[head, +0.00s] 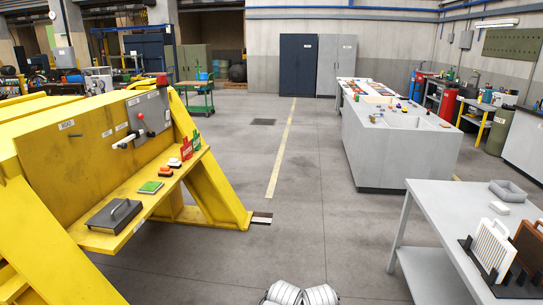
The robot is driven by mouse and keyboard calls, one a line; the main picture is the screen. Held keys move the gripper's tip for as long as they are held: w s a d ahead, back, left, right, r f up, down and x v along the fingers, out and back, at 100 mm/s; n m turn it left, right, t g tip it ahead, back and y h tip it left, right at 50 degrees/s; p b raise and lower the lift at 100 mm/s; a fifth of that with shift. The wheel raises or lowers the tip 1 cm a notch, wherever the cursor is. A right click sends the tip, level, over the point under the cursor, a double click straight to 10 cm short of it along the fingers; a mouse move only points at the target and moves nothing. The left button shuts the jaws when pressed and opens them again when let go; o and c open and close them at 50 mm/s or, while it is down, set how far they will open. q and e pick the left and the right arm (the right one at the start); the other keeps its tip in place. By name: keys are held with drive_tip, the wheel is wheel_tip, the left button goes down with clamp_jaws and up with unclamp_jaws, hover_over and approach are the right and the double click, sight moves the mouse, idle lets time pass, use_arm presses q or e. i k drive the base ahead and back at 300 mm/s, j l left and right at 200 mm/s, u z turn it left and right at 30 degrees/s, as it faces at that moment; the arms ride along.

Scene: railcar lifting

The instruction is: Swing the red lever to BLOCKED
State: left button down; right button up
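A grey control panel (149,110) is fixed to the right end of the big yellow frame at left. A small red ball knob (140,116) sits on a short dark stem at the panel, and looks like the red lever. Small white labels are near it, but their words are too small to read, so I cannot tell its position. Below it is a black lever with white ends (130,139).
A yellow shelf (107,240) below the panel holds a dark lidded box (113,215), a green pad (151,187) and small red and green items. A grey table (440,215) with racks stands at right. The grey floor (300,190) between is clear.

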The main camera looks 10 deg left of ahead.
sight(140, 117)
drive_tip(key=i+u, duration=0.1)
drive_tip(key=i, duration=0.75)
drive_tip(key=i+l+u, duration=0.1)
drive_tip(key=i, duration=0.75)
drive_tip(key=i+j+u, duration=0.1)
drive_tip(key=i+u, duration=0.7)
drive_tip(key=i+l+u, duration=0.15)
drive_tip(key=u, duration=0.3)
drive_tip(key=i+l+u, duration=0.1)
drive_tip(key=i+u, duration=0.25)
drive_tip(key=i, duration=0.2)
drive_tip(key=z, duration=0.55)
